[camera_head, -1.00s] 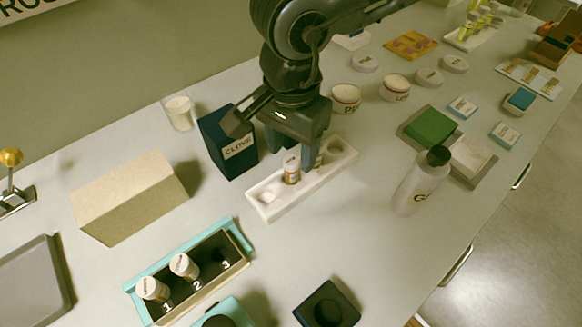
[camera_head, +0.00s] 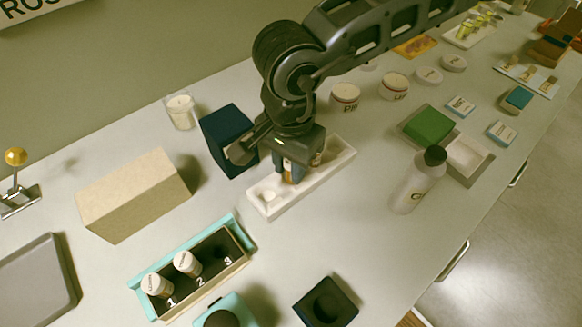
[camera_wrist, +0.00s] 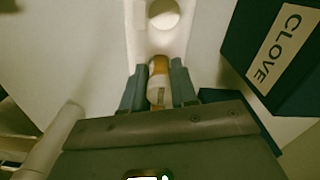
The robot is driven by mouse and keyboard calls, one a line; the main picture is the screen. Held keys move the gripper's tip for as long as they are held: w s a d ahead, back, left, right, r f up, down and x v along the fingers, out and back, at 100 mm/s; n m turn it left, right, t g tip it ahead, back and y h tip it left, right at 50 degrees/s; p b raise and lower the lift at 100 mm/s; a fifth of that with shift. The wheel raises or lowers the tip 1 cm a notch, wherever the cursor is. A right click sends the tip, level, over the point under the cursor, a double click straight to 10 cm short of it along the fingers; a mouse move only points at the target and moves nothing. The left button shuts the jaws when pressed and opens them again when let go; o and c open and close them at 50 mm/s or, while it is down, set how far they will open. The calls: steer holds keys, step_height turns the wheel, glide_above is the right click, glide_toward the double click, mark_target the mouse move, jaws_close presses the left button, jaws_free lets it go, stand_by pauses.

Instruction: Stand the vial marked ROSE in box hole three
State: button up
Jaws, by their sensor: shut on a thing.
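My gripper (camera_head: 292,172) is at the white vial tray (camera_head: 268,211), shut on a small vial (camera_wrist: 158,84) with a white top and an amber lower part. In the wrist view the vial stands between the two fingers. Its label is too small to read. Another amber vial (camera_head: 318,158) shows partly behind the gripper in the tray. The teal box (camera_head: 143,284) at the lower left has holes marked 1, 2 and 3. White-capped vials stand at hole one (camera_head: 156,285) and hole two (camera_head: 187,263). Hole three (camera_head: 222,245) looks empty.
A dark blue CLOVE box (camera_head: 228,140) stands close to the left of my gripper; it also shows in the wrist view (camera_wrist: 275,60). A beige block (camera_head: 134,195) stands left, behind the teal box. A bottle (camera_head: 418,182) stands right. The table between tray and teal box is clear.

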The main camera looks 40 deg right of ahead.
jaws_close()
steer(key=shift+r, duration=0.1)
